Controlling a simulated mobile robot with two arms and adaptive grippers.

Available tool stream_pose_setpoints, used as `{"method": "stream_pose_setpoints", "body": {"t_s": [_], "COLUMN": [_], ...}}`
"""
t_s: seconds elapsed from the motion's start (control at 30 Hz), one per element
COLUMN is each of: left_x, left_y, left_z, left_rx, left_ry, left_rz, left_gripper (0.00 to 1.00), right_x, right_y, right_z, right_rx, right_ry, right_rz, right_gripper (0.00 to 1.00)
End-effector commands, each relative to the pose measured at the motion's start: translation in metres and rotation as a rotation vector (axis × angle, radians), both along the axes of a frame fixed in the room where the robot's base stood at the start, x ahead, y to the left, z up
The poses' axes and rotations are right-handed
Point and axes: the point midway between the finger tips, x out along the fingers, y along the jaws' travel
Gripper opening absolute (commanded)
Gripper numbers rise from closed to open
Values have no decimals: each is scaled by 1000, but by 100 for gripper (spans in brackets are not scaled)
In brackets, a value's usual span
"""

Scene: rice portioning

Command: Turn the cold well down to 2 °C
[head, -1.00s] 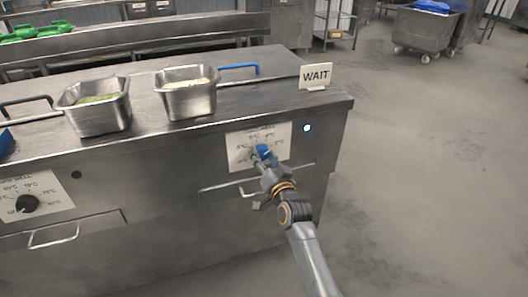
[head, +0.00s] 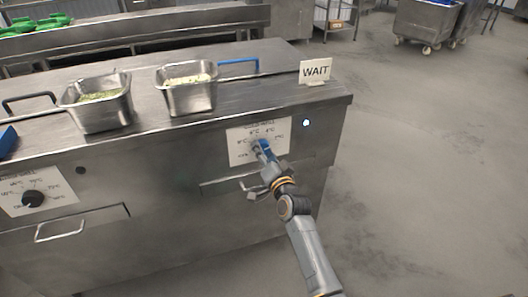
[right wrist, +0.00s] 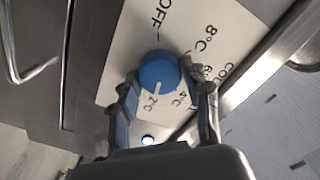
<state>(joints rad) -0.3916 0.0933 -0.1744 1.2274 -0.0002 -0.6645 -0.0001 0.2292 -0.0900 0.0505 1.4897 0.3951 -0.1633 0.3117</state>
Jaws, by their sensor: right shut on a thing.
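The blue cold well knob (head: 265,146) sits on a white dial plate (head: 243,152) on the front of the steel counter. In the right wrist view the knob (right wrist: 158,70) shows a white pointer line directed at the 2°C mark. OFF, 8°C and 4°C marks also show on the plate (right wrist: 118,75). My right gripper (head: 267,158) is at the knob. In the right wrist view its fingers (right wrist: 164,95) stand on both sides of the knob, shut on it. My left gripper is not in view.
A lit indicator (head: 306,123) is right of the dial plate. A black knob (head: 33,198) is on another dial plate at left. A drawer handle (head: 60,236) projects at lower left.

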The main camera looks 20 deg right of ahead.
Motion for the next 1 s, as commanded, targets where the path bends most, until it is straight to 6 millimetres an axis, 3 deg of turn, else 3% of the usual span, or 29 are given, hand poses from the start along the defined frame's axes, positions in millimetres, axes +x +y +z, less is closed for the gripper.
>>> {"method": "stream_pose_setpoints", "body": {"t_s": [0.07,0.1,0.2,0.63,0.77,1.0], "left_x": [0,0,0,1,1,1], "left_y": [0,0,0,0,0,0], "left_z": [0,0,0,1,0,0], "left_rx": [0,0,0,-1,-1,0], "left_ry": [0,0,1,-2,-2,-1], "left_rz": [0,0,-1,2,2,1], "left_gripper": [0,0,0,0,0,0], "right_x": [0,0,0,-7,-27,-80], "right_y": [0,0,0,0,-1,-3], "right_z": [1,1,1,-1,-1,-1], "right_rx": [1,1,1,-1,0,-1], "right_ry": [-2,-2,-2,1,1,1], "right_rz": [-1,-1,-1,-1,-1,-1], "right_gripper": [16,51,71,71,71,71]}}
